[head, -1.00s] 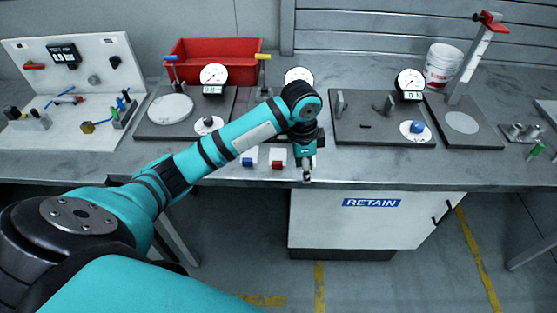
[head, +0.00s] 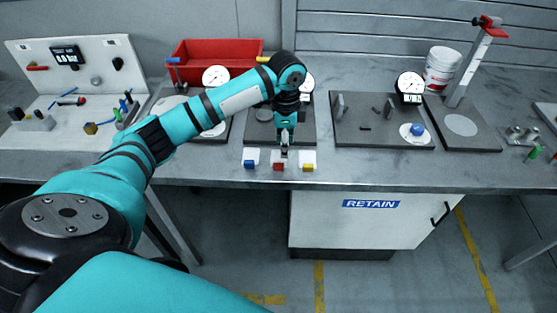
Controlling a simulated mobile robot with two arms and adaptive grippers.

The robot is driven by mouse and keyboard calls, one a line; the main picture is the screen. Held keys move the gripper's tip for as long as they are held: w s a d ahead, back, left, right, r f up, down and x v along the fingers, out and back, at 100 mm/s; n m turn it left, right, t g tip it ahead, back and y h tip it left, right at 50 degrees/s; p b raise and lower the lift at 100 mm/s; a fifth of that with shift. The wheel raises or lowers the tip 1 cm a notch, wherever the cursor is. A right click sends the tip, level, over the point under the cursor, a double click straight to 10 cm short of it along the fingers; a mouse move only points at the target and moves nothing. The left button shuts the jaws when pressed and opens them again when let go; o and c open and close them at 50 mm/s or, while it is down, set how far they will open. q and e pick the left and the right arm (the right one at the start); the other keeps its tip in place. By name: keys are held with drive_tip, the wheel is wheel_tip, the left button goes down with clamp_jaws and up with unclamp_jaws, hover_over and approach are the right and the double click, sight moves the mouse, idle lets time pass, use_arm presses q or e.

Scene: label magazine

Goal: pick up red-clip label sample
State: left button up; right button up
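The red-clip label sample (head: 278,158) is a small white piece with a red clip at its front, near the bench's front edge. It sits between the blue-clip sample (head: 250,158) and the yellow-clip sample (head: 308,160). My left gripper (head: 285,150) points down at the back part of the red-clip sample and partly covers it. The view does not show whether it touches the sample, and its fingers are too small to tell open from shut. My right gripper is not in view.
A dark gauge plate (head: 305,130) lies just behind the samples, and another gauge plate (head: 370,140) is to the right. A red bin (head: 200,50) stands at the back. The bench front (head: 400,170) right of the samples is clear.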

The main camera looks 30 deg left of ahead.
sight(283, 164)
use_arm(q)
wheel_tip(283, 164, down, 3)
drive_tip(key=shift+r, duration=0.2)
drive_tip(key=f, duration=0.1)
drive_tip(key=f+p, duration=0.2)
drive_tip(key=f, duration=0.1)
drive_tip(key=shift+s+a+f, duration=0.1)
drive_tip(key=shift+s, duration=0.2)
drive_tip(key=shift+w+f, duration=0.1)
drive_tip(key=shift+f, duration=0.4)
clamp_jaws()
